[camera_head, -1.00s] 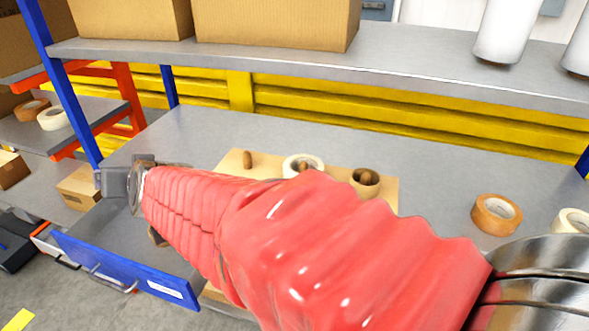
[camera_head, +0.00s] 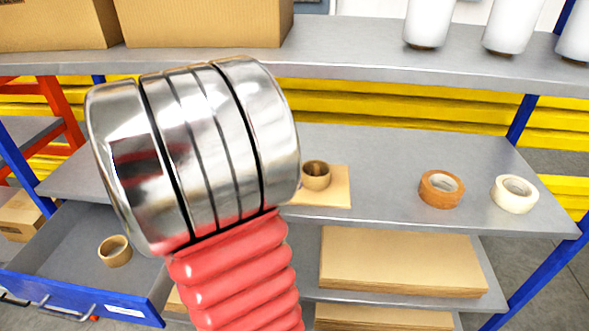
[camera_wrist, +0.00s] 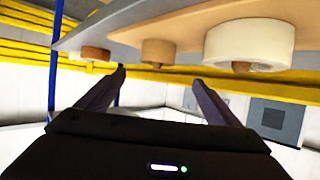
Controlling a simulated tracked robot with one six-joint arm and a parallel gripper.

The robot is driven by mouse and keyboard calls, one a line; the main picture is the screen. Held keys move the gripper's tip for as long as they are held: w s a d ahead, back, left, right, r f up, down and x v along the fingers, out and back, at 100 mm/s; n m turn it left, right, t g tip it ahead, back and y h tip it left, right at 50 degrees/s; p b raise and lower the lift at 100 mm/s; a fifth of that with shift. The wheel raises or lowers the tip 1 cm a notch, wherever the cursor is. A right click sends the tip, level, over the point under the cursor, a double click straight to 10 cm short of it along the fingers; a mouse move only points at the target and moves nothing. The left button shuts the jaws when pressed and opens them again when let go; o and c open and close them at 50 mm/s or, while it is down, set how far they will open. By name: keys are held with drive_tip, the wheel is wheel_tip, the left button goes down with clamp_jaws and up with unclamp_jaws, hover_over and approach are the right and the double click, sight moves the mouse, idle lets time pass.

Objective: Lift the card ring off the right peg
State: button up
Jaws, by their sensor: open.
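The brown card ring (camera_head: 316,176) sits around the right peg of a tan pegboard (camera_head: 337,194) on the middle shelf in the head view. The wrist view is upside down; the card ring (camera_wrist: 156,51) hangs there from the board (camera_wrist: 195,20), with the peg's end just showing. A white tape roll (camera_wrist: 250,45) is on the neighbouring peg. My gripper (camera_wrist: 158,77) is open and empty, its fingers either side of the card ring's direction but apart from it. In the head view my arm hides the gripper and the rest of the board.
An orange tape roll (camera_head: 441,189) and a cream roll (camera_head: 515,194) lie right of the board. An open blue drawer (camera_head: 70,288) at lower left holds another brown ring (camera_head: 115,251). The upper shelf (camera_head: 345,62) overhangs behind. Shelf between board and orange roll is clear.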

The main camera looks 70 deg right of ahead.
sight(312, 171)
drive_tip(key=shift+s, duration=0.15)
drive_tip(key=shift+s+d+f, duration=0.1)
drive_tip(key=shift+x, duration=4.15)
drive_tip(key=shift+x, duration=2.6)
drive_tip(key=shift+c, duration=0.6)
drive_tip(key=c, duration=1)
